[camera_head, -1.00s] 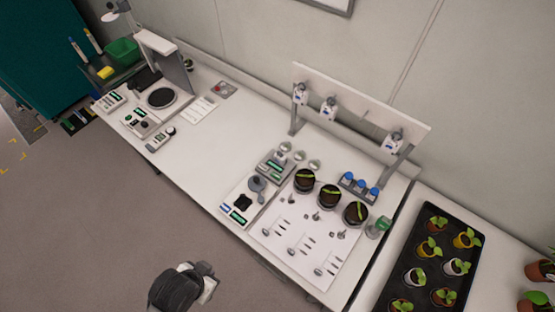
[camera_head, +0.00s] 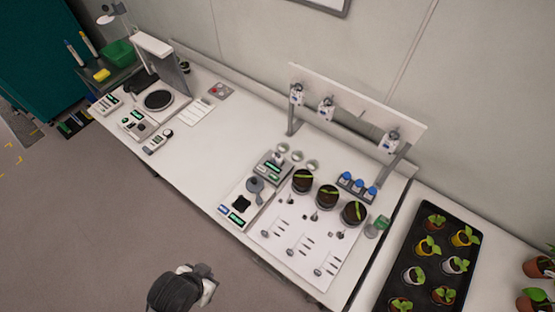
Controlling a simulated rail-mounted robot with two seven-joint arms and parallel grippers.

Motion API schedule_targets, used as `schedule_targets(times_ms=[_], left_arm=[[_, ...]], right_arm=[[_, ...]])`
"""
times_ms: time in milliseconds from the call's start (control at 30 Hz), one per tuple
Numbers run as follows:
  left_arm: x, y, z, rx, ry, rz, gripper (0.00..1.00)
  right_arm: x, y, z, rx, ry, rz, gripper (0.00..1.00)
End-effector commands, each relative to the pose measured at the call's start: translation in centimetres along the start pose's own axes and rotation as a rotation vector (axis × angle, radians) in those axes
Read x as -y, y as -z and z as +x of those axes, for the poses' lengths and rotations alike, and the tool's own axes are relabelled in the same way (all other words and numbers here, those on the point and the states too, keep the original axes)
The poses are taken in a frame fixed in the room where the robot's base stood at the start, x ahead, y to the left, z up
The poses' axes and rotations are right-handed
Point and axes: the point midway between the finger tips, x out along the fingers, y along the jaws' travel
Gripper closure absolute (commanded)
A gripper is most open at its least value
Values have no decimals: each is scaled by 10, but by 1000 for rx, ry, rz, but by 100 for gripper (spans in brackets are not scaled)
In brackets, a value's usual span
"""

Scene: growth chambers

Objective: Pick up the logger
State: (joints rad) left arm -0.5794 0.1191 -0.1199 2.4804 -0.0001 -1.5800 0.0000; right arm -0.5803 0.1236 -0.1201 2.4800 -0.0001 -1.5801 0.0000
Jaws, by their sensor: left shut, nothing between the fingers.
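No label that I can read marks the logger. A small handheld device (camera_head: 158,141) with a dark round part lies near the front edge on the left of the bench. Other small devices with screens lie nearby and at the bench's middle, so I cannot tell which one is the logger. My left gripper (camera_head: 207,284) is at the bottom of the view, over the floor in front of the bench. It is shut and empty, apart from everything on the bench; its fingers are hard to make out. My right gripper is not in view.
The white bench (camera_head: 205,150) has a bare stretch in its middle. A white mat (camera_head: 277,236) with small tools and dark pots (camera_head: 327,196) lies to the right, below a rail (camera_head: 352,108). A black seedling tray (camera_head: 392,275) stands at far right.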

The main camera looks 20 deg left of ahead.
Motion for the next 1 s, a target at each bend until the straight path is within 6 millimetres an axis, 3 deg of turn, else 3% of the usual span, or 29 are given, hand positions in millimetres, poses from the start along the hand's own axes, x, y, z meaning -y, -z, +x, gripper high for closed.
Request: schedule_targets(times_ms=[100,767,1000], left_arm=[[0,0,0,0,0,0,98],[0,0,0,1,0,0,35],[0,0,0,1,0,0,33]], right_arm=[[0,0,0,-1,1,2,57],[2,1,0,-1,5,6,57],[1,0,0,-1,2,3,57]])
